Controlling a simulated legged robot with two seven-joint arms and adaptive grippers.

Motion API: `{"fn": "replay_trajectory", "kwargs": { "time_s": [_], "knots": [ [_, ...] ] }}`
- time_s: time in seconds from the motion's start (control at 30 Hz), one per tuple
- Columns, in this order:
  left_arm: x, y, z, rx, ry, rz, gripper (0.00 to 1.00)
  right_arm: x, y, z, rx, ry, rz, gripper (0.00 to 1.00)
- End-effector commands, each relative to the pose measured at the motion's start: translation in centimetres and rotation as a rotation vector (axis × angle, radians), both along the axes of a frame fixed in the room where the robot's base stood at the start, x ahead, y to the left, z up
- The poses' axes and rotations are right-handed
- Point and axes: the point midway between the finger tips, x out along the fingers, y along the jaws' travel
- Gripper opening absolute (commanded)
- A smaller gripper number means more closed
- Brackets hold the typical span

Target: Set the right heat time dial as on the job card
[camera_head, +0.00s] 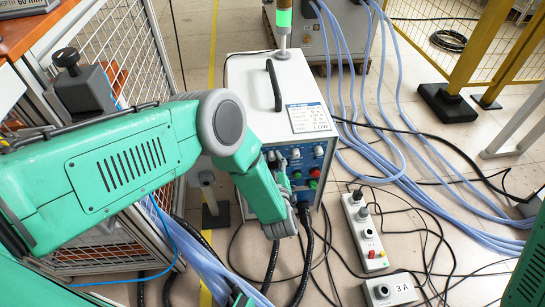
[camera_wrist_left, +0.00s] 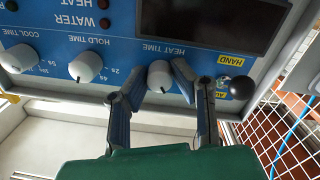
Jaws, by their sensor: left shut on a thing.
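The heater's blue panel (camera_wrist_left: 110,45) appears upside down in the left wrist view. The white heat time dial (camera_wrist_left: 158,79) sits between the fingers of my left gripper (camera_wrist_left: 161,73), which is shut on it. The fingers hide part of its scale. The dial's exact setting cannot be read. In the head view my left arm (camera_head: 248,165) reaches down in front of the white heater (camera_head: 250,82) and hides part of its panel. The job card (camera_head: 309,117) lies on top of the heater; "LOW" is legible, the smaller lines are not. My right gripper is not in view.
The hold time dial (camera_wrist_left: 86,66) and cool time dial (camera_wrist_left: 19,58) are beside the heat time dial. A black ball knob (camera_wrist_left: 242,87) by the HAND/AUTO label is close to one finger. A pendant box (camera_head: 364,232) and cables cover the floor to the right.

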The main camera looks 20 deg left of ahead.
Motion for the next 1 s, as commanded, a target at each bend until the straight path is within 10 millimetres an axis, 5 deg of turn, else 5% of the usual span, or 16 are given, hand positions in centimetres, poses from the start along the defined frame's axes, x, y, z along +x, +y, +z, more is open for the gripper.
{"fn": "replay_trajectory", "kwargs": {
  "time_s": [1.0],
  "knots": [
    [-0.18,-0.29,-0.26,0.771,0.388,-0.007,0.0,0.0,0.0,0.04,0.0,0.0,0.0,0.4]
  ]
}}
